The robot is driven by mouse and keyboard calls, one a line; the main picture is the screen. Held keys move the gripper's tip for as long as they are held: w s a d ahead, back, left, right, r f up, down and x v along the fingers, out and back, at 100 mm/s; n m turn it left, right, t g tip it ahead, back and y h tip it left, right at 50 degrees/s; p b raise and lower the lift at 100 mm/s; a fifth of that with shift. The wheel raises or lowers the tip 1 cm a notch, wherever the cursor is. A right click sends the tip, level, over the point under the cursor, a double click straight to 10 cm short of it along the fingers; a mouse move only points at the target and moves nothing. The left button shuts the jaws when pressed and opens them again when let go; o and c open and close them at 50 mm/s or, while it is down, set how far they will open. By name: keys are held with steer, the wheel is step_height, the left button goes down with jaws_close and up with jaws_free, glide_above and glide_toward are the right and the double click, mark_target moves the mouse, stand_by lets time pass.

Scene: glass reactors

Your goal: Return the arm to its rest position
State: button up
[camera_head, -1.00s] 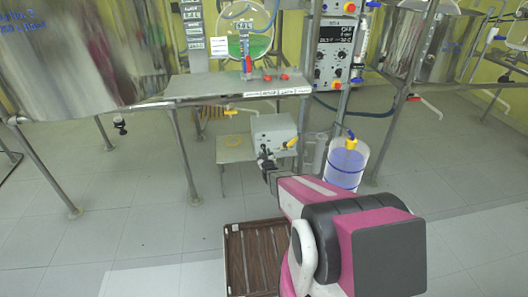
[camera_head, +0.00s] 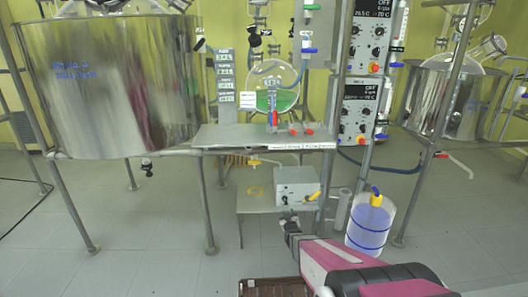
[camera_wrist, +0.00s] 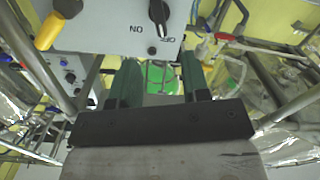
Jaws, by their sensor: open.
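My pink and white arm reaches in from the lower right in the head view, and my gripper (camera_head: 290,221) is at its far end, in front of and below the grey control box (camera_head: 297,187). In the wrist view, my gripper (camera_wrist: 152,82) shows two dark green fingers set apart with nothing between them. The box (camera_wrist: 110,28) fills the top of that view, with a black knob between ON and OFF marks and a yellow-capped fitting (camera_wrist: 48,31) at its left. I cannot tell the exact gap between fingertips and box.
A metal bench (camera_head: 235,137) with steel legs is above the box. A large steel vessel (camera_head: 120,90) stands left. A brown slatted crate (camera_head: 262,287) is at the bottom.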

steer(key=s+r+m+g, duration=0.2)
steer(key=s+r+g, duration=0.6)
steer(key=s, duration=0.5)
steer(key=s+r+m+g, duration=0.1)
steer(key=s+r+g, duration=0.8)
steer(key=s, duration=0.4)
steer(key=shift+s+r+m+g, duration=0.2)
steer(key=shift+r+m+g, duration=0.15)
steer(key=shift+r, duration=0.2)
